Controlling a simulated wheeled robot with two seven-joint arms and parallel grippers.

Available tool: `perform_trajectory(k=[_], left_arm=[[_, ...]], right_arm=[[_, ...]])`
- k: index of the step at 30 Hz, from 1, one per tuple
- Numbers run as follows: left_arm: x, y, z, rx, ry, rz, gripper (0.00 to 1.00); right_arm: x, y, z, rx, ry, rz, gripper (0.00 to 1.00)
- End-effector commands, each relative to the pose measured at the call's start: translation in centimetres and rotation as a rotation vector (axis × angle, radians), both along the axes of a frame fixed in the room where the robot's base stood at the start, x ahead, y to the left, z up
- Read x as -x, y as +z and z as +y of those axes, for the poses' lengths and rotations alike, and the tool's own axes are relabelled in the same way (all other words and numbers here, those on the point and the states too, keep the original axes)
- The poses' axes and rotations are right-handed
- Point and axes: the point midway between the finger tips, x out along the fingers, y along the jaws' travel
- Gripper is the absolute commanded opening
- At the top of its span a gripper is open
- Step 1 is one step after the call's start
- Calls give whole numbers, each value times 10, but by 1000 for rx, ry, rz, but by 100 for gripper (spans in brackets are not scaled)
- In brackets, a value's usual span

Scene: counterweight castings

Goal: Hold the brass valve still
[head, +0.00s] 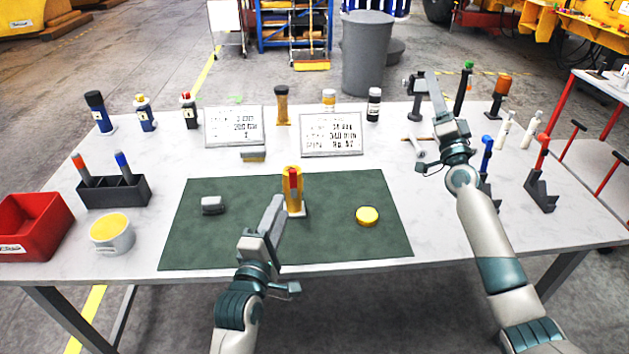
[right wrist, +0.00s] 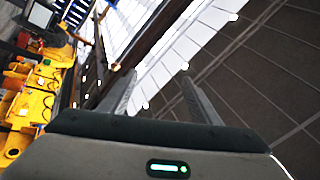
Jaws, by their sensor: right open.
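The brass valve (head: 295,204), a yellow upright body with a red part on its front, stands on the green mat (head: 335,245). My left gripper (head: 273,213) is just in front and to the left of the valve, its fingers overlapping the valve's lower left side in the picture. I cannot tell whether the fingers touch it or how far apart they are. My right gripper (head: 428,92) is raised over the right rear of the table, away from the valve. In the right wrist view its fingers (right wrist: 152,98) are apart, with nothing between them.
A grey block (head: 212,205) and a yellow disc (head: 367,216) lie on the mat, left and right of the valve. Two sign boards (head: 331,134) stand behind it. A red bin (head: 35,222) and a yellow-topped tin (head: 111,235) are at left. Bottles and holders line the back and right.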

Motion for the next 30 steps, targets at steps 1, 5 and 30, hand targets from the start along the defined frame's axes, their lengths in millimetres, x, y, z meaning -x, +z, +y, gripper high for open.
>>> perform_trajectory(k=[1, 5, 30], left_arm=[[0, 0, 0, 0, 0, 0, 31], [0, 0, 0, 0, 0, 0, 31], [0, 0, 0, 0, 0, 0, 31]], right_arm=[[4, -21, 18, -87, 60, 27, 57], [17, -68, 60, -337, 209, 97, 57], [172, -295, 297, -1981, 678, 597, 57]])
